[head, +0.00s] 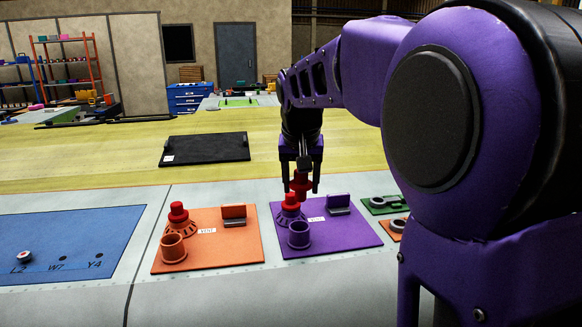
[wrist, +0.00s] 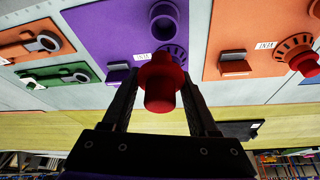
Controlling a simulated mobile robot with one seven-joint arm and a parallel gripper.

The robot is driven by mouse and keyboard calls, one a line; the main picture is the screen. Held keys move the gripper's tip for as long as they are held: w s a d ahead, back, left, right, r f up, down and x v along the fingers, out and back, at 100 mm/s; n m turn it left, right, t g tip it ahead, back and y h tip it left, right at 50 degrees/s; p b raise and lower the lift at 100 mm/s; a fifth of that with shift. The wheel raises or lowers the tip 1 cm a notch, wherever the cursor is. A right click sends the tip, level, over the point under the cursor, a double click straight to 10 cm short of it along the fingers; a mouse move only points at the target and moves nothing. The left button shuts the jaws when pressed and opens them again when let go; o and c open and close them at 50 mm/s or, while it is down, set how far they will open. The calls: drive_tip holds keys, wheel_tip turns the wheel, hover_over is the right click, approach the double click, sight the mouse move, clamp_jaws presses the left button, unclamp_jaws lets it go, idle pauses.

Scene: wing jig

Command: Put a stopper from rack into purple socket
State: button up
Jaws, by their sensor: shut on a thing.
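My gripper (head: 301,188) is shut on a red stopper (wrist: 162,85), which hangs between the fingertips above the purple plate (head: 345,240). On that plate stand a purple cup-like socket (head: 299,237) and, behind it, a slotted purple ring (wrist: 174,51). More red (head: 291,201) shows at that ring in the head view, just below and left of the held stopper; it looks like another stopper seated there. The cup looks empty and stands apart from the held stopper. I cannot tell the exact gap under the held stopper.
Left is an orange plate (head: 240,252) with a red stopper (head: 178,211) in a slotted ring and an orange cup (head: 173,248). A blue board (head: 60,235) carries labelled holes and a small round piece. Small green (head: 385,205) and orange plates lie right. A black board (head: 205,149) lies behind.

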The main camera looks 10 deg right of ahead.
drive_tip(key=shift+w+r, duration=0.4)
drive_tip(key=shift+r, duration=0.1)
drive_tip(key=shift+s+f, duration=0.15)
drive_tip(key=shift+f, duration=0.45)
drive_tip(key=b, duration=0.4)
hover_over(300, 225)
drive_tip(key=shift+s+a+f, duration=0.1)
drive_tip(key=shift+s+f, duration=0.05)
drive_tip(key=shift+f, duration=1.3)
drive_tip(key=shift+s+a+f, duration=0.1)
drive_tip(key=shift+s+f, duration=0.05)
drive_tip(key=shift+f, duration=1.25)
drive_tip(key=shift+f, duration=0.3)
drive_tip(key=shift+f+b, duration=0.3)
drive_tip(key=shift+f, duration=0.15)
drive_tip(key=shift+f+b, duration=0.8)
drive_tip(key=shift+f, duration=0.4)
drive_tip(key=o, duration=1.4)
